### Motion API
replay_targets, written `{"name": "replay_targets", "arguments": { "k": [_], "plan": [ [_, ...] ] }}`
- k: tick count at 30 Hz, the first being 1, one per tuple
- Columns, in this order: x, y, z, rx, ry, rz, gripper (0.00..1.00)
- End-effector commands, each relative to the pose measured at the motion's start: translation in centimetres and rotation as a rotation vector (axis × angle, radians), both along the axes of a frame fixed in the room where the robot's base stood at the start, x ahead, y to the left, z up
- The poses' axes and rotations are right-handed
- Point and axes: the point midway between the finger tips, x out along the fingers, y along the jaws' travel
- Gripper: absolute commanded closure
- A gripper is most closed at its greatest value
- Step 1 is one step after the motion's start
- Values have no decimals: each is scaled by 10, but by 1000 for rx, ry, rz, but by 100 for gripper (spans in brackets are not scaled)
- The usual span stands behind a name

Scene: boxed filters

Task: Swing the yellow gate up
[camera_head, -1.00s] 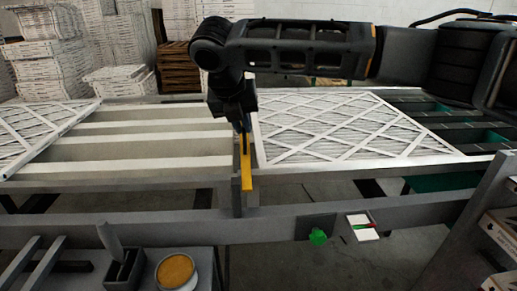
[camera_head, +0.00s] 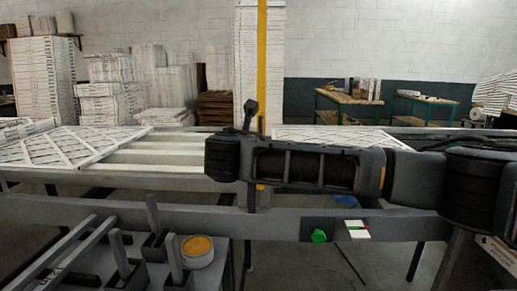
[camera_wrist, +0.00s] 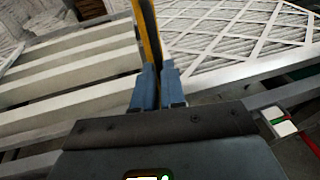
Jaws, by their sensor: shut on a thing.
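The yellow gate (camera_head: 262,60) is a narrow bar that stands upright in the head view. It runs from the conveyor's front rail up past the top edge, and my arm covers part of its lower length. In the wrist view the gate (camera_wrist: 148,35) rises from between the two blue fingers of my gripper (camera_wrist: 157,72), with a dark strip along its right side. My gripper is shut on the gate. In the head view the fingers are hidden or too small to make out.
Lattice-faced filters lie on the conveyor left (camera_head: 65,148) and right (camera_head: 330,135) of the gate. A bare slatted stretch (camera_head: 150,155) lies between. A green button (camera_head: 319,236) is on the front rail. A round tan-topped container (camera_head: 197,250) stands at front left.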

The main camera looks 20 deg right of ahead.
Motion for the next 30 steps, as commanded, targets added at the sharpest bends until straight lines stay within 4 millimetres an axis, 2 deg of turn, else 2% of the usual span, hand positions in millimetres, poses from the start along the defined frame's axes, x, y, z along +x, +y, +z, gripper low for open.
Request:
{"name": "replay_targets", "arguments": {
  "k": [2, 12, 30],
  "plan": [
    [-7, 2, -7, -17, -53, 1, 100],
    [-21, 7, -14, -67, -204, 1, 100],
    [-25, 8, -16, -79, -239, -1, 100]
  ]
}}
